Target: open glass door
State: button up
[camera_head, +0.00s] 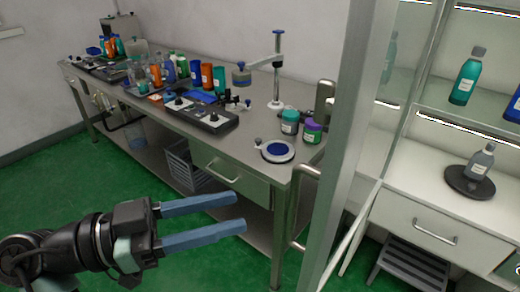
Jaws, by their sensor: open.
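The glass door (347,130) has a thick grey upright frame and stands in the right half of the view. Its silver bar handle (297,200) is on the left side of the frame, low down. My gripper (242,212) is at the lower left with two blue fingers pointing right. It is open and empty. In the picture the fingertips lie to the left of the handle and apart from it. The glass pane is clear and hard to make out, and the door's top and bottom are cut off.
A long steel bench (222,150) runs behind my gripper, crowded with bottles and tools. Right of the door frame is a lit white cabinet (450,206) with a green bottle (466,78) and a grey bottle (481,161). The green floor (60,200) is clear at left.

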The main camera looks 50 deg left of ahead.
jog(key=v, duration=0.2)
jog(key=shift+s+a, duration=0.15)
jog(key=shift+s, duration=0.1)
dwell(0.5)
